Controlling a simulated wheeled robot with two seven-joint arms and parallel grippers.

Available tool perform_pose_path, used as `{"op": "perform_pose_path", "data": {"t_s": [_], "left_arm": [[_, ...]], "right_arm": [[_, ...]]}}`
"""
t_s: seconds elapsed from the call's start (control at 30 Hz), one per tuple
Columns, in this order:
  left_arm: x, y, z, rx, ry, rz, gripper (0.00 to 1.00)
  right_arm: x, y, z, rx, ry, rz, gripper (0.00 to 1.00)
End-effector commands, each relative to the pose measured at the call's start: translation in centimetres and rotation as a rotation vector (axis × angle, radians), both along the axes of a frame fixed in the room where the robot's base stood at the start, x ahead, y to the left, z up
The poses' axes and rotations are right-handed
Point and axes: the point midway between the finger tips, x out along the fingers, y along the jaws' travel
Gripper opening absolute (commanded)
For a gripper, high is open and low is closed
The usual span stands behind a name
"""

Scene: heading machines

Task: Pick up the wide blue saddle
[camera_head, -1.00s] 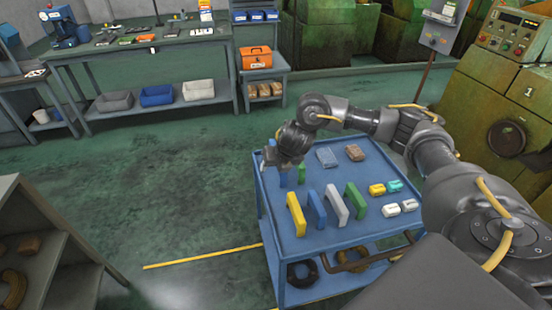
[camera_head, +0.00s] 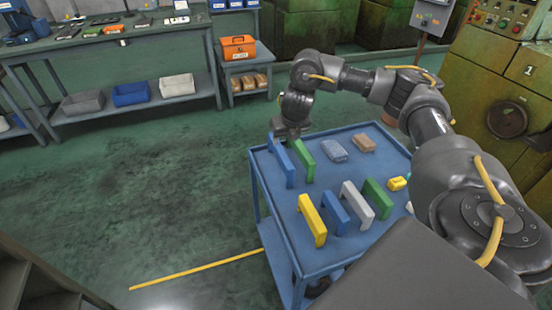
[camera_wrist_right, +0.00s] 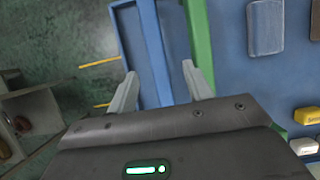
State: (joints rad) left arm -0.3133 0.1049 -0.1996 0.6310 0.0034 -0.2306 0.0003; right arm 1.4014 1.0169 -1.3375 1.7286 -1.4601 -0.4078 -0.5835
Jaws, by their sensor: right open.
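Two blue saddles stand on the blue cart (camera_head: 262,172). The longer one, which looks like the wide blue saddle (camera_head: 281,163), stands at the cart's back left, beside a green saddle (camera_head: 304,160). A shorter blue saddle (camera_head: 334,212) stands nearer the front. My right gripper (camera_head: 290,133) is over the far end of the longer blue saddle. In the right wrist view, the open fingers (camera_wrist_right: 160,88) lie on either side of this blue saddle (camera_wrist_right: 154,50), with the green saddle (camera_wrist_right: 198,38) close by the right finger. I cannot tell whether the fingers touch anything. My left gripper is out of view.
Yellow (camera_head: 312,220), white (camera_head: 357,203) and green (camera_head: 377,198) saddles stand in the front row. A grey-blue block (camera_head: 335,150) and a brown block (camera_head: 363,144) lie to the right of the gripper. Open floor lies left of the cart.

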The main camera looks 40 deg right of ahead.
Motion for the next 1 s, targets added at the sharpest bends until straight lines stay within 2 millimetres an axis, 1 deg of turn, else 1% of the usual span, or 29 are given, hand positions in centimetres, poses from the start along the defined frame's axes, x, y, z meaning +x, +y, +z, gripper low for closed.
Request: {"op": "perform_pose_path", "data": {"t_s": [0.03, 0.17, 0.23, 0.33, 0.4, 0.5, 0.6, 0.77, 0.87, 1.0], "left_arm": [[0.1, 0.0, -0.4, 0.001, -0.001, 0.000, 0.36], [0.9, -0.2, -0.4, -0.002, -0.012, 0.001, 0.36], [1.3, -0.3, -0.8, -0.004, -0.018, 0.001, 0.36], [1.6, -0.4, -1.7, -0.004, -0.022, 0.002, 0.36], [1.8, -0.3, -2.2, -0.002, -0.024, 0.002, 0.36], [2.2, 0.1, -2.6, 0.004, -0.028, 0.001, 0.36], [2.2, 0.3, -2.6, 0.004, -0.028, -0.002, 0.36], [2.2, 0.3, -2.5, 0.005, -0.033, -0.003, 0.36], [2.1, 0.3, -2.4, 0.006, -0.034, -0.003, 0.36], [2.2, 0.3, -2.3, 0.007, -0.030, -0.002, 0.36]], "right_arm": [[0.0, 0.0, -0.4, 0.000, -0.001, 0.000, 0.51], [0.0, 0.0, -0.5, 0.000, 0.000, -0.001, 0.51], [0.3, -0.1, -1.2, 0.000, 0.000, -0.001, 0.51], [0.8, -0.2, -3.0, 0.002, 0.003, -0.002, 0.51], [1.2, -0.3, -4.0, 0.002, 0.003, -0.002, 0.51], [1.7, -0.5, -5.0, 0.002, 0.000, -0.002, 0.51], [1.9, -0.7, -5.4, 0.000, 0.000, -0.003, 0.51], [2.0, -0.7, -5.6, 0.000, 0.000, -0.002, 0.51], [2.2, -0.6, -6.5, 0.001, 0.003, -0.002, 0.51], [3.0, -0.5, -8.5, -0.001, 0.003, -0.004, 0.51]]}}
